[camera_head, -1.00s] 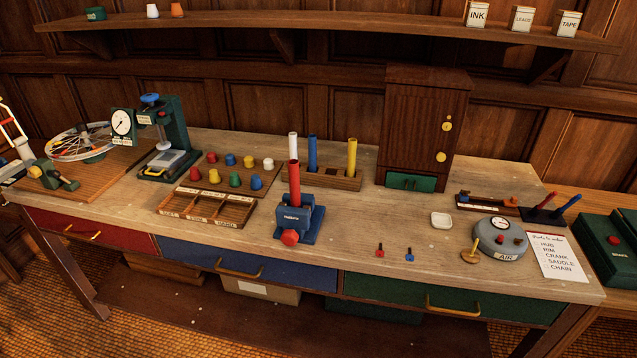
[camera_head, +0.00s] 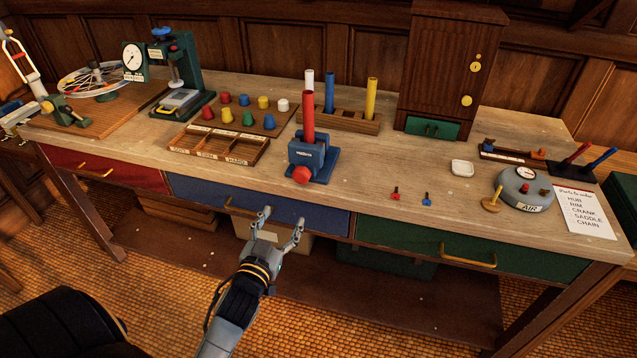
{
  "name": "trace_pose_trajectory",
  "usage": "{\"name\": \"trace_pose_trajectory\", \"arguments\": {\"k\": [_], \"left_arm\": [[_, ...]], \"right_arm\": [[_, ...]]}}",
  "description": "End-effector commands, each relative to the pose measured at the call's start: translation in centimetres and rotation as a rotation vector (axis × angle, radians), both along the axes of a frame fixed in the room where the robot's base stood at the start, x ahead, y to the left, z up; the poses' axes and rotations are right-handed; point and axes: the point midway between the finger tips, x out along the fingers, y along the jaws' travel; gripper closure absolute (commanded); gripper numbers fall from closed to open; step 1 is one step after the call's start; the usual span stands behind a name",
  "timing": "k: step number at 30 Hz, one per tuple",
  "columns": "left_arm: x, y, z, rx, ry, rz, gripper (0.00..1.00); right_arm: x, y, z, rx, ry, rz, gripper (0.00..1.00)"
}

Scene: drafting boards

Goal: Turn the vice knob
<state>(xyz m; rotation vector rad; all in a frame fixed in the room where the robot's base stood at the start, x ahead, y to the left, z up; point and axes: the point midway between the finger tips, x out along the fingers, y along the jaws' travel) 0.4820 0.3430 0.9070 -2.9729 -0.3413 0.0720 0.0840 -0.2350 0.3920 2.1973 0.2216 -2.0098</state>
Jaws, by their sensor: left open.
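The blue vice (camera_head: 313,155) stands near the front edge of the bench, left of its middle. Its round red knob (camera_head: 301,175) faces the front. A red tube (camera_head: 308,118) stands upright in the vice. My left gripper (camera_head: 283,214) is open and empty. In the picture it is below and a little left of the knob, in front of the blue drawer, apart from the knob. My right gripper is not in view.
A parts tray (camera_head: 219,159) and several coloured cups lie left of the vice. A tube rack (camera_head: 350,122) stands behind it. Small red and blue pegs (camera_head: 427,199) lie to the right. The bench top (camera_head: 375,165) right of the vice is mostly clear.

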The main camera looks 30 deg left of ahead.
Motion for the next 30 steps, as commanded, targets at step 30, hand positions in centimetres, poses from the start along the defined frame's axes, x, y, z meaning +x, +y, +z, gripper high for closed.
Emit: {"name": "trace_pose_trajectory", "arguments": {"k": [30], "left_arm": [[13.1,3.4,1.5,0.01,-0.029,0.003,0.34]], "right_arm": [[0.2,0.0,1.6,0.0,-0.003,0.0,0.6]]}}
